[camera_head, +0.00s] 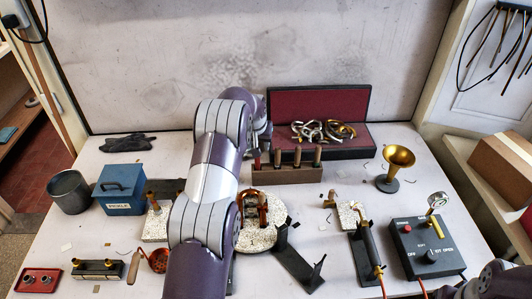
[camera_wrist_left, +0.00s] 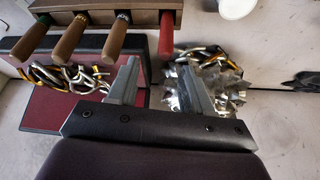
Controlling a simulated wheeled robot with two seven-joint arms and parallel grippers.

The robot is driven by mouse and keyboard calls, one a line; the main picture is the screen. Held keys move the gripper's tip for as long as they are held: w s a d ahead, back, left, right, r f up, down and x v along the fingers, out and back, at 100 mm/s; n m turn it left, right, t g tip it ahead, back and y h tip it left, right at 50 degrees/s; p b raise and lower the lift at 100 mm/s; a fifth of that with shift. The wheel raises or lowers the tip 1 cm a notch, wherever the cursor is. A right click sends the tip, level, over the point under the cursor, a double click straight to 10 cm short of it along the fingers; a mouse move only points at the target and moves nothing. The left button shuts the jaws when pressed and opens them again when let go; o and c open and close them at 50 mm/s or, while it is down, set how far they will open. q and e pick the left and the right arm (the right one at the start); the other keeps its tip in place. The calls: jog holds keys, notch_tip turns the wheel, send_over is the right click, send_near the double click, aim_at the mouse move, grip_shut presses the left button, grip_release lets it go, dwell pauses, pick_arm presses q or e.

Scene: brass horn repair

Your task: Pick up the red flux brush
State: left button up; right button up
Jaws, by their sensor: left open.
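The red flux brush (camera_wrist_left: 166,36) shows as a red handle in the wooden rack (camera_wrist_left: 90,18) in the left wrist view. In the head view a red bit of it (camera_head: 257,160) shows at the left end of the rack (camera_head: 290,174), partly hidden by my arm. My left gripper (camera_wrist_left: 158,64) is open, and nothing is seen held. In the left wrist view the red handle's end lies between the fingertips in the picture; I cannot tell the gap in depth. My left gripper's fingers are hidden in the head view.
Several brown-handled tools (camera_wrist_left: 70,40) stand beside the brush in the rack. The open red-lined case (camera_head: 320,103) with brass tubing (camera_head: 318,130) is behind it. A brass bell (camera_head: 398,158) stands at right. A blue box (camera_head: 120,190) is at left.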

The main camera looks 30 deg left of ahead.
aim_at(258, 159)
pick_arm(q)
jog(key=shift+s+a+f+p, duration=0.15)
jog(key=shift+s+f+p, duration=0.15)
jog(key=shift+s+f, duration=0.25)
jog(key=shift+s+a+f+p, duration=0.1)
jog(key=shift+s+f+p, duration=0.25)
jog(key=shift+f, duration=0.3)
jog(key=x, duration=0.2)
jog(key=p+x, duration=0.1)
jog(key=x, duration=0.1)
jog(key=p+x, duration=0.1)
jog(key=x, duration=0.1)
jog(key=shift+w+d+r, duration=0.15)
jog(key=shift+w+d, duration=0.15)
jog(key=shift+w, duration=0.1)
jog(key=shift+w+f, duration=0.1)
jog(key=shift+f, duration=0.25)
jog(key=shift+s+a, duration=0.1)
jog(key=shift+s, duration=0.2)
jog(key=shift+w+f, duration=0.2)
jog(key=shift+w, duration=0.05)
grip_shut()
pick_arm(e)
jog(key=r, duration=0.1)
jog(key=s+r, duration=0.1)
jog(key=r, duration=0.1)
jog(key=s+r, duration=0.1)
jog(key=shift+s+r, duration=0.25)
jog(key=shift+r, duration=0.05)
